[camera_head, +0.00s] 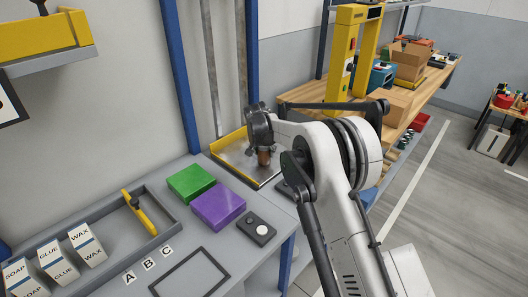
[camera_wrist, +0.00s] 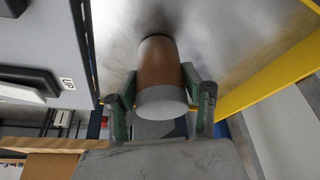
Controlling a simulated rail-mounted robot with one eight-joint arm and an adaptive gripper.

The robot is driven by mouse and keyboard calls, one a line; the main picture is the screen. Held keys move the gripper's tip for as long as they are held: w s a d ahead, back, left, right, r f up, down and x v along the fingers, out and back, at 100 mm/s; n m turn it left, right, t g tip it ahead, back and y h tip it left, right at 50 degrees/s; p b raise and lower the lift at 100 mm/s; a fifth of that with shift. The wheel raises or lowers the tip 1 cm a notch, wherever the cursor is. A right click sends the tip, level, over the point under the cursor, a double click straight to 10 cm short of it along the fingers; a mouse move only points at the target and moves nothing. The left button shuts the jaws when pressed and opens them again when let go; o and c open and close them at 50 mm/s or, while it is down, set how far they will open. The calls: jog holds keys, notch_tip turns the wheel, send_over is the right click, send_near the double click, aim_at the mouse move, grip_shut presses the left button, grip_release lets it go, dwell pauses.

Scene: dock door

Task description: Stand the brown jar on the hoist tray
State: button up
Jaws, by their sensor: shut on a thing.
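The brown jar (camera_wrist: 160,62) with a pale grey end is between the two fingers of my gripper (camera_wrist: 161,100) in the wrist view. My gripper is shut on it. In the head view the jar (camera_head: 264,157) shows below my gripper (camera_head: 263,147), upright or nearly so. It is over the hoist tray (camera_head: 232,143), a metal plate with a yellow rim. In the wrist view the tray's bare metal (camera_wrist: 225,45) lies behind the jar, with a dark shadow by the jar's far end. I cannot tell whether the jar touches the tray.
A grey bench stands left of the tray with a green block (camera_head: 191,183), a purple block (camera_head: 218,207) and a button box (camera_head: 256,231). White SOAP, GLUE and WAX boxes (camera_head: 56,262) stand in the front left. Blue posts (camera_head: 180,75) flank the hoist rails.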

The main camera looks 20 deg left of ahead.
jog(key=shift+f, duration=0.15)
jog(key=o, duration=1.3)
jog(key=v, duration=1.2)
jog(key=shift+d+r, duration=0.1)
jog(key=shift+r, duration=0.2)
